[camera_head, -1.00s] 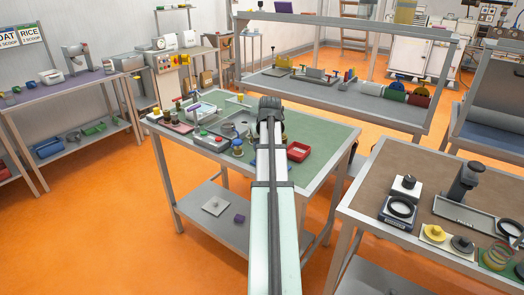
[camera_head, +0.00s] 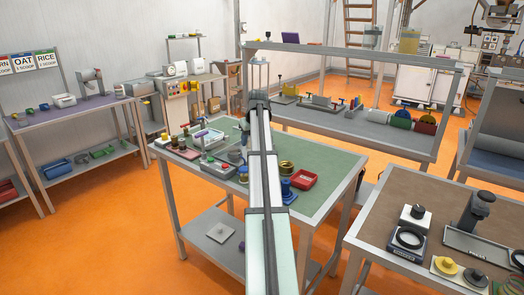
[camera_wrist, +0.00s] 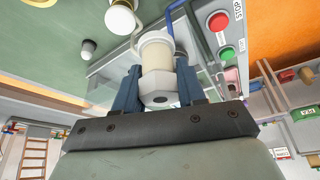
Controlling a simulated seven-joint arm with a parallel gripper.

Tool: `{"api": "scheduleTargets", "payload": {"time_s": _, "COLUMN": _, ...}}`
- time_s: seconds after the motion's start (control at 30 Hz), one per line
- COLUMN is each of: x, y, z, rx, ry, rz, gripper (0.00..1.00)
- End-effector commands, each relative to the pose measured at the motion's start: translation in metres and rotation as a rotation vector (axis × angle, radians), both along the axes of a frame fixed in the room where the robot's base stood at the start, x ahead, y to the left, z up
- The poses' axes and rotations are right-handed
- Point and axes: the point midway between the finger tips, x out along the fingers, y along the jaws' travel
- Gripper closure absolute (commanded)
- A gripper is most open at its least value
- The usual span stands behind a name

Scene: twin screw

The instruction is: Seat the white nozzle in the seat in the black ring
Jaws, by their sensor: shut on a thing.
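In the wrist view my gripper (camera_wrist: 158,88) has its blue fingers closed on both sides of the white nozzle (camera_wrist: 157,58), a cream cylinder with a white hex-shaped end. The hex end with a dark hole faces the camera; its far end is partly hidden. In the head view my arm reaches over the green-topped table, and the fingers and nozzle cannot be made out. No black ring is clear near the gripper. A black ring (camera_head: 409,238) shows on the brown-topped table at the right; I cannot tell whether it is the task's ring.
A grey control box with a red button (camera_wrist: 218,21) and a green button (camera_wrist: 226,53) lies close to the right of the nozzle. A white-topped brass piece (camera_wrist: 120,17) and a small grey cylinder (camera_wrist: 88,48) stand nearby.

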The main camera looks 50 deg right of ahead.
Motion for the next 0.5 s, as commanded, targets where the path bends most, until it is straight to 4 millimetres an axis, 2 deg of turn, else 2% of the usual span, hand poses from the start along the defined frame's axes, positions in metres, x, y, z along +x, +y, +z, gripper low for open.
{"api": "scheduleTargets", "payload": {"time_s": 0.03, "x": 0.026, "y": -0.012, "z": 0.002, "rx": 0.001, "ry": 0.001, "rz": 0.027, "gripper": 0.9}}
{"api": "scheduleTargets", "payload": {"time_s": 0.2, "x": 0.078, "y": -0.026, "z": 0.0, "rx": 0.0, "ry": -0.001, "rz": 0.105, "gripper": 0.9}}
{"api": "scheduleTargets", "payload": {"time_s": 0.33, "x": 0.105, "y": -0.032, "z": -0.002, "rx": -0.001, "ry": -0.002, "rz": 0.145, "gripper": 0.9}}
{"api": "scheduleTargets", "payload": {"time_s": 0.5, "x": 0.122, "y": -0.033, "z": -0.004, "rx": -0.002, "ry": -0.004, "rz": 0.172, "gripper": 0.9}}
